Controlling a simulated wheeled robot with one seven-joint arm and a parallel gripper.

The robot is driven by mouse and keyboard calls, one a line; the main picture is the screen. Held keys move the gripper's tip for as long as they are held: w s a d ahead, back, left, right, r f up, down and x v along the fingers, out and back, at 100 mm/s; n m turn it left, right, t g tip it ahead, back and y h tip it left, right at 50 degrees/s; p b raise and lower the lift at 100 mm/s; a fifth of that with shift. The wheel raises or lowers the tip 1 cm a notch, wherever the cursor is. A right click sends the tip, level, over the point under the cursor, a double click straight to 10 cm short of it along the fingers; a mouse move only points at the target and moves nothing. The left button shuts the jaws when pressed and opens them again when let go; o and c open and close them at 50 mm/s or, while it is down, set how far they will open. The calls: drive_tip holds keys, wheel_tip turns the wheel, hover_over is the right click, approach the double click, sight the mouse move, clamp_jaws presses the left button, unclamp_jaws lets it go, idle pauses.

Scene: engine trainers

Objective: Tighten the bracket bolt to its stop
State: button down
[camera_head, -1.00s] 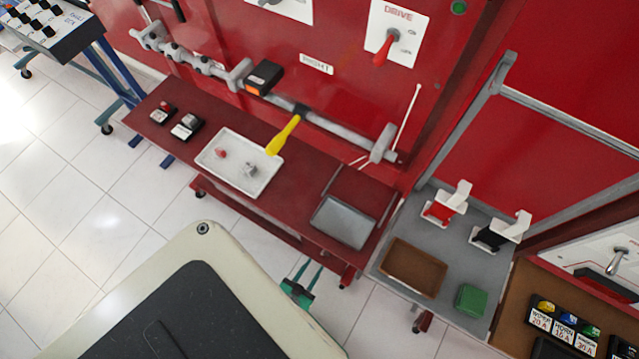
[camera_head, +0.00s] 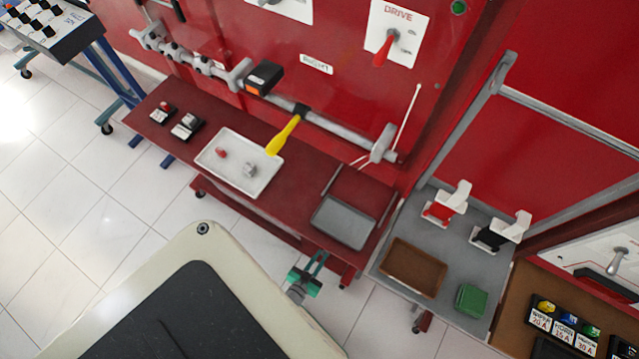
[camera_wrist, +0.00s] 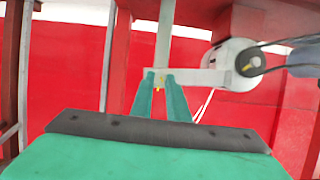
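The grey pipe (camera_head: 340,130) runs along the red panel and ends at a round grey bracket (camera_head: 382,143). A yellow-handled tool (camera_head: 284,134) angles down from a black collar on the pipe. In the wrist view a pale grey bracket (camera_wrist: 228,70) with a dark round part lies beyond and right of my fingertips. I cannot clearly pick out the bracket bolt. My gripper (camera_head: 321,257) has green fingers and is in front of the red bench, below the grey tray.
A white tray (camera_head: 232,184) with a red and a grey part sits on the red bench (camera_head: 215,122). A grey tray (camera_head: 343,222) is at its right end. A grey cart to the right bears a brown tray (camera_head: 413,267) and a green box (camera_head: 471,300).

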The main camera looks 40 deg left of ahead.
idle(0.3)
drive_tip(key=shift+d+f+m+g+y, duration=0.1)
drive_tip(key=shift+d+m+g+y, duration=0.1)
drive_tip(key=shift+m+y, duration=0.65)
drive_tip(key=shift+d+f+m+g+y, duration=0.15)
drive_tip(key=shift+m+y, duration=0.4)
drive_tip(key=shift+m, duration=0.5)
drive_tip(key=shift+w+r, duration=0.1)
drive_tip(key=c, duration=1.7)
unclamp_jaws()
drive_tip(key=v, duration=1.1)
drive_tip(key=d+r+t+h, duration=0.1)
drive_tip(key=d+r, duration=0.3)
drive_tip(key=r, duration=1.1)
drive_tip(key=w+d+r+t+h, duration=0.1)
drive_tip(key=d+r+h, duration=0.2)
drive_tip(key=r, duration=1.2)
drive_tip(key=w+d+r+n+t+h, duration=0.1)
drive_tip(key=d+r, duration=0.6)
drive_tip(key=r, duration=0.8)
drive_tip(key=shift+d+r+h, duration=0.15)
drive_tip(key=shift+r+h, duration=0.25)
drive_tip(key=shift+h, duration=0.1)
